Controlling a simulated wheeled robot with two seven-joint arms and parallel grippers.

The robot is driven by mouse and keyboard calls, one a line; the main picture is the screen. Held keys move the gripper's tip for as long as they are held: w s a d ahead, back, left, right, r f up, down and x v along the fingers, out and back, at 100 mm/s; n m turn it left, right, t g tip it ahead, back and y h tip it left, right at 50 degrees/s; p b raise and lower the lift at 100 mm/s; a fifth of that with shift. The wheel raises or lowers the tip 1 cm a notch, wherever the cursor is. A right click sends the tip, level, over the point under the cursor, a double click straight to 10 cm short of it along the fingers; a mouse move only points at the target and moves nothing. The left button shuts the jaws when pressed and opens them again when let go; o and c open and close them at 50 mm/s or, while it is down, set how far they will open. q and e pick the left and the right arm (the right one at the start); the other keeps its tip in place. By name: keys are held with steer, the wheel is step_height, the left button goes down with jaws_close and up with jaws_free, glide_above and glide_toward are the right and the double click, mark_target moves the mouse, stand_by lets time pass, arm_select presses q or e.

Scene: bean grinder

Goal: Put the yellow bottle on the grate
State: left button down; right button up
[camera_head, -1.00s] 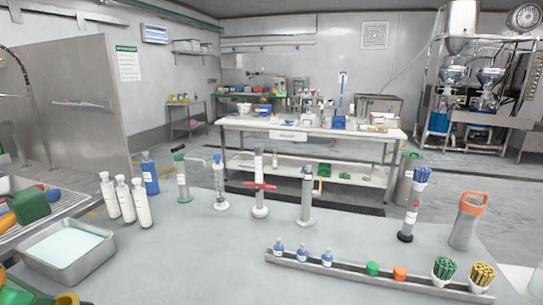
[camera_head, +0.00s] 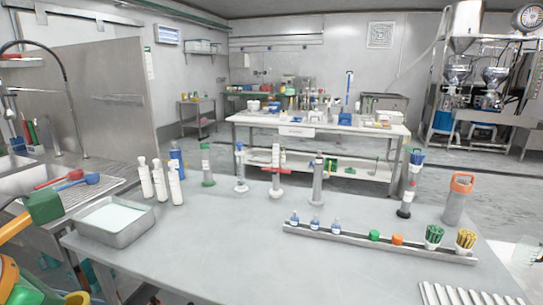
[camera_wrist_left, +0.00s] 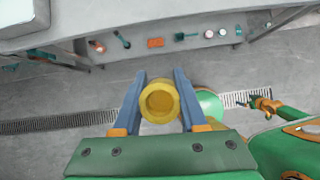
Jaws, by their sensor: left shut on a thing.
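The yellow bottle (camera_wrist_left: 160,103) is held between the blue fingers of my left gripper (camera_wrist_left: 162,90) in the left wrist view, seen end-on with a round opening. It is above the floor, apart from the table. A yellow rounded piece, probably the bottle, shows at the lower left edge of the head view (camera_head: 76,298). A white slatted rack (camera_head: 470,294), which may be the grate, lies at the table's front right, cut off by the frame. A wire drain rack (camera_head: 100,190) is by the sink at left.
A metal tray of pale liquid (camera_head: 114,219) stands at the table's left end. White bottles (camera_head: 160,180) and several upright cylinders line the back. A long rail (camera_head: 355,243) holds small bottles, caps and brush cups. The table's (camera_head: 250,265) front middle is clear.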

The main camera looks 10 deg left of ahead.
arm_select(q)
steer(key=shift+w+f, duration=0.25)
steer(key=shift+w, duration=0.2)
steer(key=shift+s+d+f+m+h, duration=0.25)
steer(key=shift+m+h, duration=0.25)
steer(key=shift+m, duration=0.4)
steer(key=w+d+f+m+g, duration=0.1)
steer(key=d+f+m+g, duration=0.2)
steer(key=m, duration=0.7)
steer(key=w+d+f+m+g+y, duration=0.1)
steer(key=d+f+m+g, duration=0.3)
steer(key=m, duration=0.7)
steer(key=w+d+f+m+g+y, duration=0.1)
steer(key=w+d+f+m+g, duration=0.2)
steer(key=f+m+g, duration=0.3)
steer(key=f+m, duration=0.1)
steer(key=m, duration=0.4)
steer(key=shift+w+d+f, duration=0.15)
steer(key=shift+w+d, duration=0.1)
steer(key=shift+s+a, duration=0.1)
steer(key=shift+s, duration=0.05)
